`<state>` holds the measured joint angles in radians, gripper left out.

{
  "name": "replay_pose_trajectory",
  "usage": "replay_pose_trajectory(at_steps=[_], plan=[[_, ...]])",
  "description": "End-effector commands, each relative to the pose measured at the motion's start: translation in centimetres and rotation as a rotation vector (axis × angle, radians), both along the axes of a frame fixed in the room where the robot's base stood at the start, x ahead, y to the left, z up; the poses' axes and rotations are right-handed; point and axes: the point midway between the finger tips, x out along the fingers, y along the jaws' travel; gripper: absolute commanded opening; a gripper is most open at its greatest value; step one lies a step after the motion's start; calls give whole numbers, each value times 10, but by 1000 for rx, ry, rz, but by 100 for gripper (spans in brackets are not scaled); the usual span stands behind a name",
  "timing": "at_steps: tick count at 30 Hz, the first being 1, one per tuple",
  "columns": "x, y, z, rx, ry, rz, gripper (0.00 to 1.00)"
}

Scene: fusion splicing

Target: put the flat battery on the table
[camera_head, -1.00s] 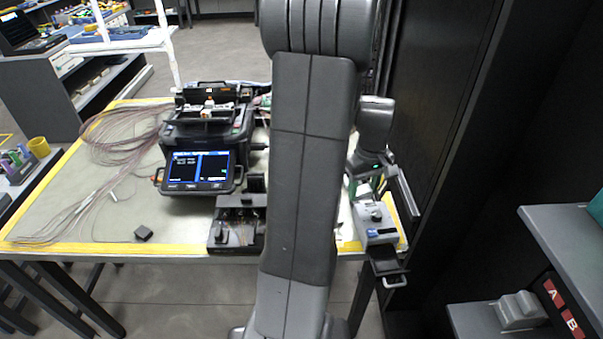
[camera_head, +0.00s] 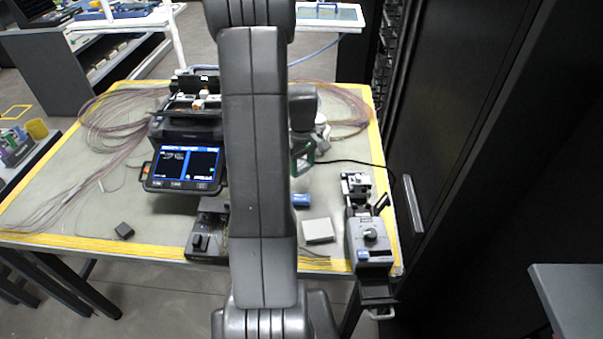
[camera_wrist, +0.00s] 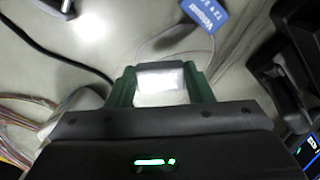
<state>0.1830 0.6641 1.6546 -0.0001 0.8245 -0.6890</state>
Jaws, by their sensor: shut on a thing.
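My gripper (camera_head: 303,157) is above the table (camera_head: 100,214), between the splicer and the grey device at the right. In the wrist view its green fingers (camera_wrist: 160,84) are shut on a pale, brightly lit block (camera_wrist: 160,80), likely the flat battery; no label shows on it. In the head view the held block cannot be made out. A blue battery-like block (camera_head: 301,200) lies on the table just in front of my gripper. It also shows in the wrist view (camera_wrist: 205,24), with white lettering, apart from the fingers.
The splicer (camera_head: 186,165) with its lit screen stands left of my arm, a black tool (camera_head: 205,240) in front of it. A white box (camera_head: 318,230) and the grey device (camera_head: 369,240) stand at the front right. A black cable (camera_head: 350,162) runs right. Bare table lies at left.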

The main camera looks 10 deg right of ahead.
Motion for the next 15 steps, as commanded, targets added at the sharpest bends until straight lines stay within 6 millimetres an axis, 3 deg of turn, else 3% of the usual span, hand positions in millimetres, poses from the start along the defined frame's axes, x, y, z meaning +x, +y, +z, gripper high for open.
replay_pose_trajectory(at_steps=[9, 15], plan=[[0, 0, -35, 0, 1, -1, 23], [0, 0, -39, -1, -3, -1, 23]])
